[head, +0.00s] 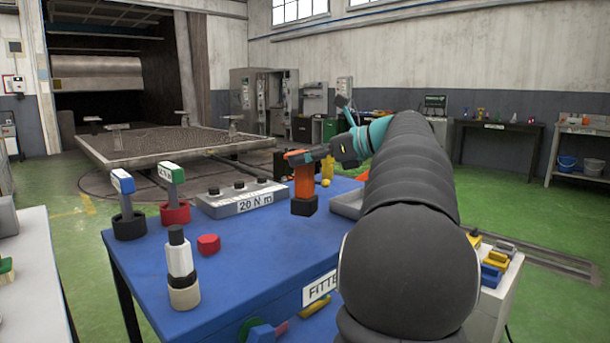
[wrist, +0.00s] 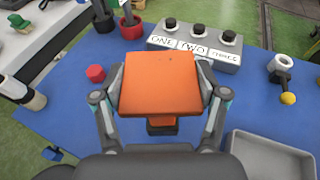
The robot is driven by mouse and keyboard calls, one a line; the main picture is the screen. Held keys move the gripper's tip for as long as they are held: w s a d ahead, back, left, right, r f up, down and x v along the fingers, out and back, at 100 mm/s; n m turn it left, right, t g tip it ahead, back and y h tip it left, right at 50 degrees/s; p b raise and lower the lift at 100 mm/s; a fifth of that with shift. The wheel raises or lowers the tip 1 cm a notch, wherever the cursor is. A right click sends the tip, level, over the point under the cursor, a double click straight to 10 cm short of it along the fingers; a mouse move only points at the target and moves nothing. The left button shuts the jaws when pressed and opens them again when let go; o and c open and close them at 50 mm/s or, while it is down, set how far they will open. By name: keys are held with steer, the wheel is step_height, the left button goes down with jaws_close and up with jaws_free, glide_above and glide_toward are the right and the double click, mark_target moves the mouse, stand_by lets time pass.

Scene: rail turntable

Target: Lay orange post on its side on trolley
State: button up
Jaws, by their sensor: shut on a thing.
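The orange post (head: 303,182) is held by my gripper (head: 318,156) above the blue table (head: 250,262), roughly upright, with a black block-like end at the bottom. In the wrist view, the post's square orange face (wrist: 160,84) fills the space between the fingers of my gripper (wrist: 161,100), which is shut on it. A dark part shows below that face. Whether the black end touches the table is hard to tell. I cannot tell for certain which surface is the trolley. A pale stand (head: 492,310) with coloured blocks is at the lower right, partly behind my arm.
On the blue table are a grey block with black knobs (head: 241,199), a red piece (head: 208,244), a white-and-black bottle (head: 180,262), and blue- and green-headed tools in holders. A grey tray (wrist: 270,158) lies at the right. A white surface (head: 33,285) stands at the left.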

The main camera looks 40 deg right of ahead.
mark_target(312, 172)
steer(key=shift+f+b, duration=0.4)
steer(key=shift+f, duration=1.6)
steer(key=o, duration=1.8)
steer(key=shift+f, duration=0.1)
steer(key=v, duration=1.2)
steer(key=shift+p, duration=0.4)
